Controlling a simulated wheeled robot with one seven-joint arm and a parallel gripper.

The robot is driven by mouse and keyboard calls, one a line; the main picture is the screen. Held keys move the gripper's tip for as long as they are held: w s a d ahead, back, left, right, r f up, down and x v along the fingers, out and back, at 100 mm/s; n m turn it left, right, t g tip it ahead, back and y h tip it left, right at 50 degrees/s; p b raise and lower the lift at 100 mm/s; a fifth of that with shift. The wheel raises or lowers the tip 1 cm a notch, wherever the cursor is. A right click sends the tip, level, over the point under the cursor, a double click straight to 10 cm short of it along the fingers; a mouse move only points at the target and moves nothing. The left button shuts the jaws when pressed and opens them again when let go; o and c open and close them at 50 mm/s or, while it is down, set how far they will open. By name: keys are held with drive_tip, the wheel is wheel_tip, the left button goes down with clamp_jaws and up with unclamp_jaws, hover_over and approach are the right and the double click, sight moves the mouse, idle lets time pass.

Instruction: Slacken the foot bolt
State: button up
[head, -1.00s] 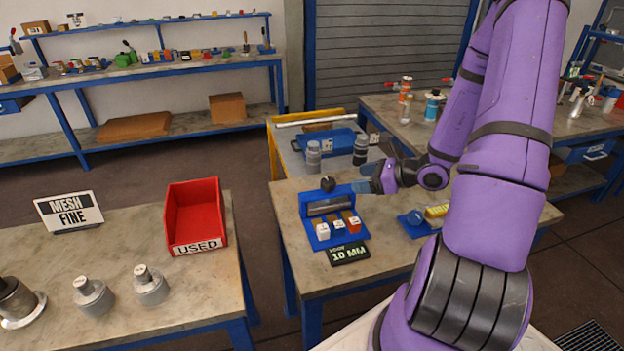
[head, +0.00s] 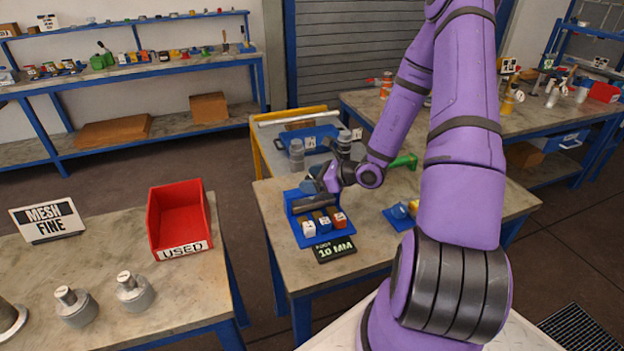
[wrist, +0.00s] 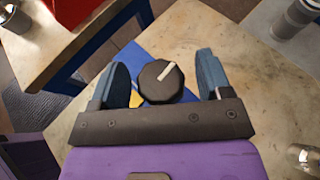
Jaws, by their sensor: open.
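A dark round knob (wrist: 158,84) with a pale pointer line, which seems to be the foot bolt's head, shows in the wrist view. It appears between the two blue-grey fingers of my gripper (wrist: 161,70), with a gap on both sides. My gripper is open and holds nothing. In the head view my gripper (head: 320,180) is over the back of the blue fixture (head: 308,241), where the knob is largely hidden. The fixture has a grey cylinder and several small coloured blocks. The black sign (head: 334,249) in front reads 10 MM.
A red USED bin (head: 180,215) and grey vessels (head: 134,292) stand on the left table. A blue tray (head: 309,140) and grey canisters (head: 297,155) are behind the fixture. Another blue holder (head: 398,220) is to its right.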

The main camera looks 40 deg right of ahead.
drive_tip(key=c, duration=0.9)
drive_tip(key=shift+c, duration=0.2)
